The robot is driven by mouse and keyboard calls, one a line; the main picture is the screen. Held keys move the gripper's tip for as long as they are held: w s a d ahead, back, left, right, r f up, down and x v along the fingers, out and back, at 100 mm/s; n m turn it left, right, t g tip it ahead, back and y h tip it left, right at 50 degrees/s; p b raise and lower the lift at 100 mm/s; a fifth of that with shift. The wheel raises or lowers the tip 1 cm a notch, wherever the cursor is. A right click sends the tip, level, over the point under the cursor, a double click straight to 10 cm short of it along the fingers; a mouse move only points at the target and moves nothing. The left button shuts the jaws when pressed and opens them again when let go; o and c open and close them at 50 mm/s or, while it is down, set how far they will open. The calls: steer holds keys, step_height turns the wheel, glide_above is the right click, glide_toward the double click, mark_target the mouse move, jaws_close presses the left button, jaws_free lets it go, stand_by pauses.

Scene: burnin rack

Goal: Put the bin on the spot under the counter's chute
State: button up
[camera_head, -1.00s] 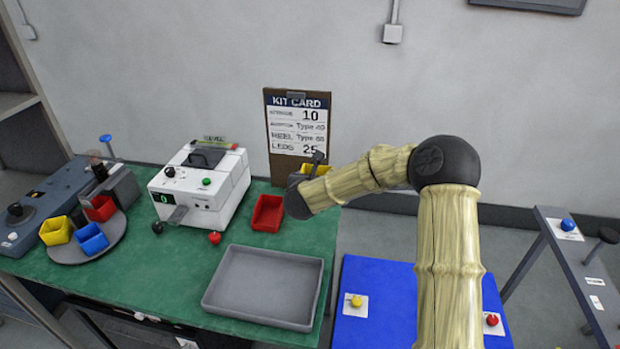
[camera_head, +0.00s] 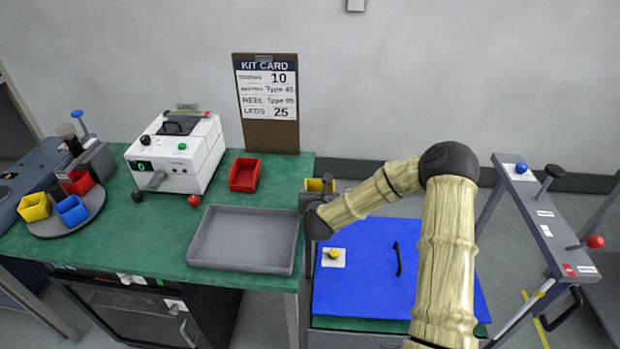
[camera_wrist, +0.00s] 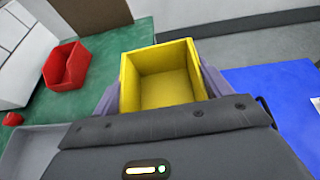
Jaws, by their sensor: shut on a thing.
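A yellow bin (camera_wrist: 162,77) is held between the fingers of my gripper (camera_wrist: 155,95) in the wrist view; it looks empty and upright. In the head view the yellow bin (camera_head: 318,185) shows only in part behind my gripper (camera_head: 318,190), just past the right edge of the green bench. The counter (camera_head: 180,150) is the white machine with a small display on the green bench. Its chute (camera_head: 155,181) sticks out at the front, to the left of my gripper. Any marked spot under the chute cannot be made out.
A red bin (camera_head: 244,174) stands right of the counter. A grey tray (camera_head: 245,239) lies in front. Yellow, blue and red bins sit on a round turntable (camera_head: 97,208) at left. A blue-topped surface (camera_head: 370,268) is at right. The kit card (camera_head: 268,130) stands behind.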

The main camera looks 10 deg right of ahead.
steer(key=s+d+f+y+b, duration=0.1)
steer(key=s+d+f+b, duration=0.1)
steer(key=s+f, duration=0.5)
steer(key=s+d+f+n+b, duration=0.1)
steer(key=s+d+f+b, duration=0.2)
steer(key=s+f, duration=0.3)
step_height(320, 180, down, 6)
steer(key=shift+s+r+n+y+b, duration=0.3)
steer(key=shift+s+y+b, duration=0.1)
steer(key=shift+b, duration=0.15)
